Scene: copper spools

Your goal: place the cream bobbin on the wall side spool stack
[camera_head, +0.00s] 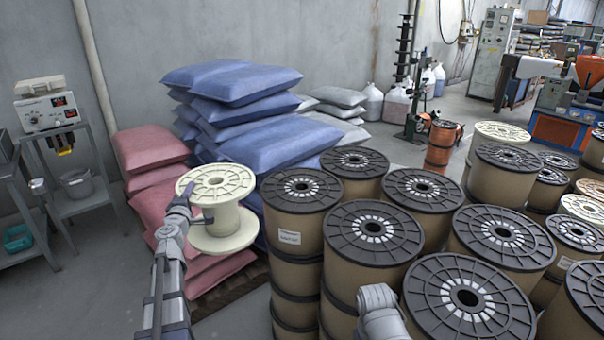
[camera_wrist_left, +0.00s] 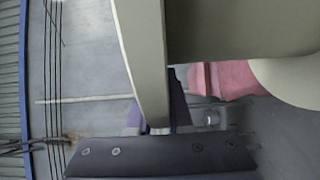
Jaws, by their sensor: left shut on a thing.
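The cream bobbin (camera_head: 218,182) is upright in the air, left of the spool stacks. Black-topped tan spool stacks stand at centre and right. The leftmost stack (camera_head: 302,188) and the one behind it (camera_head: 355,162) are nearest the wall and blue sacks. Both tops look bare. I cannot tell which is the wall side stack. My right gripper's fingers are not visible.
Blue sacks (camera_head: 245,140) and pink sacks (camera_head: 150,150) lie piled behind and below the bobbin. Several more spools (camera_head: 468,298) crowd the right. A metal stand with an instrument (camera_head: 45,112) is at left. The floor at lower left is clear.

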